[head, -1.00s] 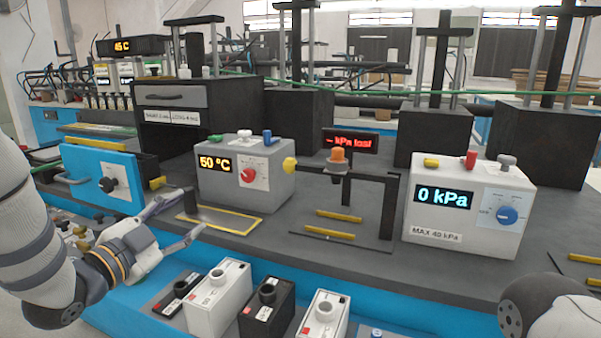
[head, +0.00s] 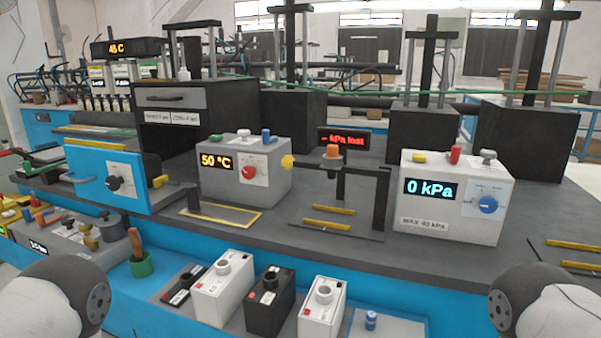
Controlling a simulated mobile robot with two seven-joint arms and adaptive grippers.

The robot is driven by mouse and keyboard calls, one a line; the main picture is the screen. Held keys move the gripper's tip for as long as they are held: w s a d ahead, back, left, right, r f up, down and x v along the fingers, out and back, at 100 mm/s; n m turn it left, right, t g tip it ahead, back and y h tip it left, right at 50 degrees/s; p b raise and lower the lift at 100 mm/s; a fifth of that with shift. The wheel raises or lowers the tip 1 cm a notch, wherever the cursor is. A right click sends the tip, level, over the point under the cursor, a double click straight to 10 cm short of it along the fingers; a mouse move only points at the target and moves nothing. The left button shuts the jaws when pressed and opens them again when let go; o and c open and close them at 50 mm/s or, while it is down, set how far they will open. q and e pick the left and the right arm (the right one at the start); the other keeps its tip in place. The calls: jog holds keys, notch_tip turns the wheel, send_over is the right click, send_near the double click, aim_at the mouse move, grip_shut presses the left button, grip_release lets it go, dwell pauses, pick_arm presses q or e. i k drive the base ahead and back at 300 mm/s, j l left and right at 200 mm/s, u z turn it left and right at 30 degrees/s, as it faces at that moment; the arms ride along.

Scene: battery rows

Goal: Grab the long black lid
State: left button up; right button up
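A long, narrow black piece with small red marks (head: 181,287) lies low at the left end of the row of batteries on the front blue ledge. It looks like the long black lid, but I cannot be sure. A white battery (head: 223,290) stands right beside it, then a black battery (head: 269,302) and another white battery (head: 322,306). Neither of my grippers is in view. Only rounded grey and white parts of my arms show at the bottom left and bottom right corners.
A grey box reading 50 °C (head: 243,172) and a white box reading 0 kPa (head: 454,196) stand on the bench behind. A green cup with a brown handle (head: 140,263) is left of the row. A grey plate (head: 388,326) with a blue cap is at its right.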

aim_at(180, 292)
jog(key=j+z, duration=0.25)
jog(key=j, duration=0.65)
jog(key=k+j+z, duration=0.1)
jog(key=j+z, duration=0.15)
jog(key=j, duration=0.65)
jog(key=i+l+z, duration=0.1)
jog(key=i, duration=0.25)
